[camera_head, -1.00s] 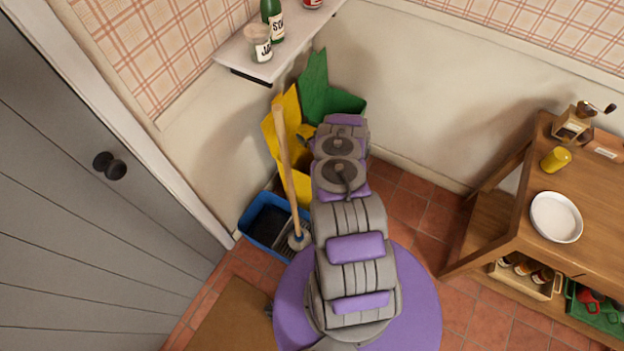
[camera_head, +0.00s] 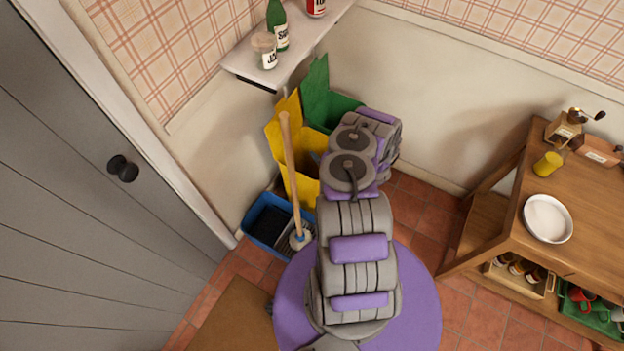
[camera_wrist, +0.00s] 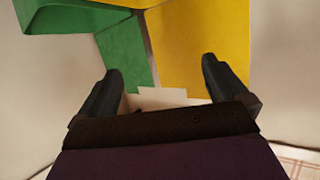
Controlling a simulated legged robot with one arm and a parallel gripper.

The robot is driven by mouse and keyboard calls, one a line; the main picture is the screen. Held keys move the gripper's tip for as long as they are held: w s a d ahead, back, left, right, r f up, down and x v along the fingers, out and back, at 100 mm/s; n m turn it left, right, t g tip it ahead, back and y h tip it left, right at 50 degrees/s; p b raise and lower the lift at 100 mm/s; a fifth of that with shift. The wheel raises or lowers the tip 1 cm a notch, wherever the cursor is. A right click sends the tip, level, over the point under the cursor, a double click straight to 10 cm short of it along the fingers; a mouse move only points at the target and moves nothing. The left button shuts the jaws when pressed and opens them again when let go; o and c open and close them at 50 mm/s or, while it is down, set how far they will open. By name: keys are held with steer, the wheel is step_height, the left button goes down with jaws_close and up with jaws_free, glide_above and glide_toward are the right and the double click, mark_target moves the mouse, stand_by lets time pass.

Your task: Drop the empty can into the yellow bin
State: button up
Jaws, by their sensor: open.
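The yellow bin (camera_head: 298,165) stands in the corner with its flap raised, partly covered by a mop handle and my arm. It also fills the upper right of the wrist view (camera_wrist: 200,45). My gripper (camera_wrist: 162,72) is open, its two dark fingers apart with no can between them; in the head view it is hidden behind my arm. A red can with a white label (camera_head: 316,7) stands on the wall shelf, cut by the top edge. I cannot tell whether it is the empty can. The inside of the yellow bin is mostly hidden.
A green bin (camera_head: 318,100) stands beside the yellow one. A blue mop bucket (camera_head: 262,226) and mop (camera_head: 291,170) are in front. The shelf (camera_head: 245,62) holds a green bottle and a jar. A wooden table (camera_head: 560,220) is at right, a grey door at left.

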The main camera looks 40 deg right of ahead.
steer(key=v, duration=0.3)
steer(key=p+v, duration=0.1)
steer(key=shift+s+d, duration=0.25)
steer(key=shift+s, duration=0.1)
steer(key=shift+a, duration=0.2)
